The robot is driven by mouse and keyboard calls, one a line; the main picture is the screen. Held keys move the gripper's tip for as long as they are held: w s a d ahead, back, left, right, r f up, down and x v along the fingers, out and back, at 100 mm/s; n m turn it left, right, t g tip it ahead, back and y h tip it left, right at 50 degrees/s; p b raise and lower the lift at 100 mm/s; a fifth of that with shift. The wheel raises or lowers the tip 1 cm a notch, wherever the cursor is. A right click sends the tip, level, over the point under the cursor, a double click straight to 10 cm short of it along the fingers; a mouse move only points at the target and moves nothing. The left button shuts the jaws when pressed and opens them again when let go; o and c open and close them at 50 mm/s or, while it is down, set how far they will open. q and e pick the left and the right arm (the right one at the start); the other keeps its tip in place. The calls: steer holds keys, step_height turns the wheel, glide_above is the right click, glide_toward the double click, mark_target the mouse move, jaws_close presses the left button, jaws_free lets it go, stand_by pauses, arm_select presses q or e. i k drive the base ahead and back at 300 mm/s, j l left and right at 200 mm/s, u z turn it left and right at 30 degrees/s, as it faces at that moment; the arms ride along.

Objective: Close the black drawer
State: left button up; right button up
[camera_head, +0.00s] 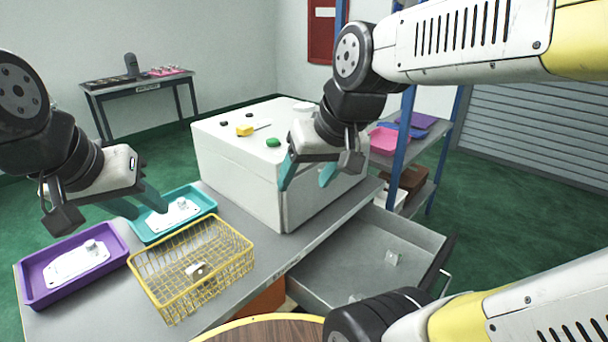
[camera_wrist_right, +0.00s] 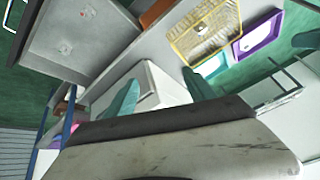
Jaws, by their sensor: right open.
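The drawer (camera_head: 350,262) is a grey metal tray with a dark front and a handle (camera_head: 445,284). It stands pulled out from under the workbench, with small metal castings (camera_head: 393,258) inside. The right wrist view shows its inside (camera_wrist_right: 105,42) at upper left. My right gripper (camera_head: 304,186) is open and empty, with teal fingers in front of the white box, above and left of the drawer. Its fingers also show in the right wrist view (camera_wrist_right: 160,78). My left gripper (camera_head: 150,212) looks open and empty over the trays, well away from the drawer.
The white box (camera_head: 235,170) with buttons stands on the workbench (camera_head: 225,209). A yellow wire basket (camera_head: 165,296), a purple tray (camera_head: 35,290) and a teal tray (camera_head: 205,193) hold castings. A blue-post shelf (camera_head: 408,120) stands behind the drawer. A round wooden top (camera_head: 265,331) is at the front.

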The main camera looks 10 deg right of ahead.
mark_target(348, 261)
steer(key=k+l+z, duration=0.15)
steer(key=z, duration=0.3)
steer(key=k+l+z, duration=0.1)
steer(key=z, duration=0.35)
steer(key=l+z, duration=0.25)
steer(key=z, duration=0.2)
steer(key=k, duration=0.05)
